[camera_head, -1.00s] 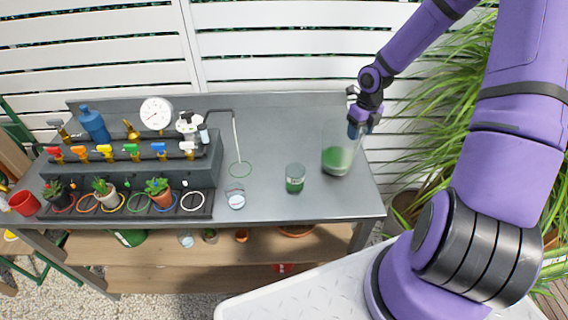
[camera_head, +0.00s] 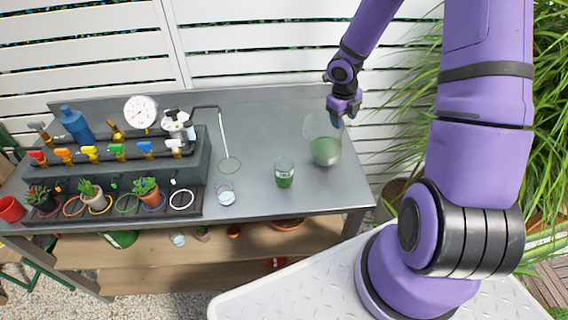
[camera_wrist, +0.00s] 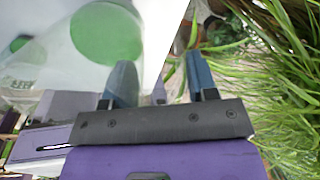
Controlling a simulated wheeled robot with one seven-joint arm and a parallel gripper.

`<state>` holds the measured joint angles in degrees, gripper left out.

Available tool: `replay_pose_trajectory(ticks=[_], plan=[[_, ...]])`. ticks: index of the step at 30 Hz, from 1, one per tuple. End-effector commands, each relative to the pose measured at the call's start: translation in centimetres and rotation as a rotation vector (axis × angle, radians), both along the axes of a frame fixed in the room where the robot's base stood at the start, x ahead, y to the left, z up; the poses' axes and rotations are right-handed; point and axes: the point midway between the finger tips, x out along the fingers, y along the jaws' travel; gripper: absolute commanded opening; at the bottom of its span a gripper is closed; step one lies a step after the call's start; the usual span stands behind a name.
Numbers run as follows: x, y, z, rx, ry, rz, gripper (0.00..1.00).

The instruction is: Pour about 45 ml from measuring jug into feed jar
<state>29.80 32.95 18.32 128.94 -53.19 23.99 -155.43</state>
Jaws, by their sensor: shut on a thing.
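The measuring jug (camera_head: 325,150) is large and clear, with green liquid in its lower part. It is at the right of the bench and appears tilted slightly. My gripper (camera_head: 342,116) is shut on it at its upper right side. In the wrist view the green liquid (camera_wrist: 106,33) shows at the upper left, and my gripper's two blue fingers (camera_wrist: 162,80) stand apart; what lies between them is unclear. The feed jar (camera_head: 284,176), a small clear jar with green liquid, stands upright on the bench left of the jug, apart from it.
A grey manifold (camera_head: 170,165) with coloured valves and potted plants fills the left. The back right bench is clear.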

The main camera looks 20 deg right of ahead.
Motion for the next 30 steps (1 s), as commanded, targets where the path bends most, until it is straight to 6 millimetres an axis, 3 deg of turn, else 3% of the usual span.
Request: replay_pose_trajectory(ticks=[19,30], plan=[[-1.0,5.9,2.7,-0.421,-0.081,0.007,0.10],[-1.3,7.7,4.5,-0.610,-0.113,0.004,0.10]])
